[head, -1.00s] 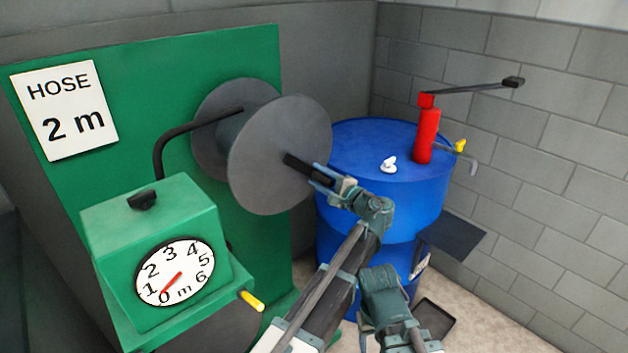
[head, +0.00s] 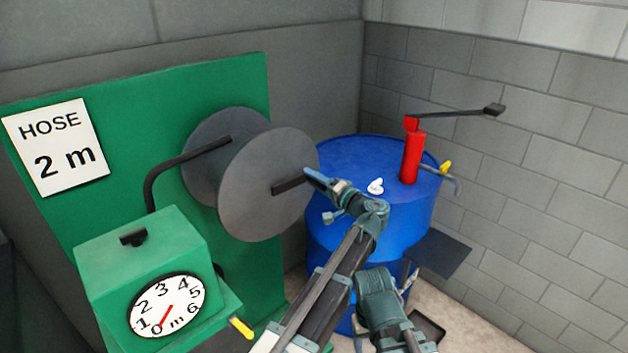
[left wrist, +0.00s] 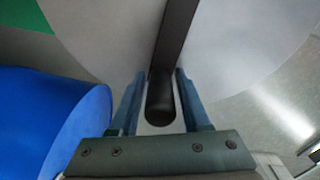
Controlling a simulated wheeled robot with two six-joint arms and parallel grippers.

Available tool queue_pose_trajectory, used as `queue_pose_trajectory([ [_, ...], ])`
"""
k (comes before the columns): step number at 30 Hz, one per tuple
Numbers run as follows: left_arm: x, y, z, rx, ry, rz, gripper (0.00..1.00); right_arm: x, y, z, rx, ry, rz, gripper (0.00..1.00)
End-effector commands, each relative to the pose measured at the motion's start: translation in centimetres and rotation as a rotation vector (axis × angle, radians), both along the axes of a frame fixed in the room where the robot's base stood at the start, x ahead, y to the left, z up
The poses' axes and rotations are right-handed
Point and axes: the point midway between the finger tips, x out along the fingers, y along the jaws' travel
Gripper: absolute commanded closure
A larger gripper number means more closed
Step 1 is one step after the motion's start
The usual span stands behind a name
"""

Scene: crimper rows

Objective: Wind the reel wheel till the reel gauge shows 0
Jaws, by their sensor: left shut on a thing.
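The reel wheel (head: 262,212) is a large grey disc on the green panel's right side, with a dark handle bar (head: 288,185) on its face. My left gripper (head: 313,178) is at the outer end of that bar. In the left wrist view, the fingers of this gripper (left wrist: 160,95) are on either side of the dark handle (left wrist: 176,40), shut on it. The reel gauge (head: 187,291) is a white dial on the green box, marked 0 to 6 m. Its red needle points at or very near 0.
A sign (head: 55,148) on the green panel (head: 130,115) reads HOSE 2 m. A blue drum (head: 345,160) stands close behind my left arm, bearing a red cylinder (head: 411,158) with a dark lever and a small white item (head: 376,186). A yellow-tipped handle (head: 241,327) sticks out below the gauge box.

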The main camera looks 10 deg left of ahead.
Motion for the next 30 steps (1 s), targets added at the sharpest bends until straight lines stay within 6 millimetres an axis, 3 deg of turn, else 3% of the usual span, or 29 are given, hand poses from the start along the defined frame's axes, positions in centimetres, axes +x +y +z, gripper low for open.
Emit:
queue_pose_trajectory([
  [18,-0.39,0.37,0.47,0.003,0.0,0.009,1.0,0.0,0.0,0.42,0.0,0.0,0.0,0.38],
  [19,-0.38,0.38,0.47,0.003,0.0,0.009,0.53,0.0,0.0,0.42,0.0,0.0,0.0,0.38],
  [21,-0.38,0.36,0.47,0.003,0.0,0.009,0.4,0.0,0.0,0.42,0.0,0.0,0.0,0.38],
  [30,-0.18,0.17,0.47,0.003,0.001,0.004,0.38,0.0,0.0,0.42,0.0,0.0,0.0,0.38],
])
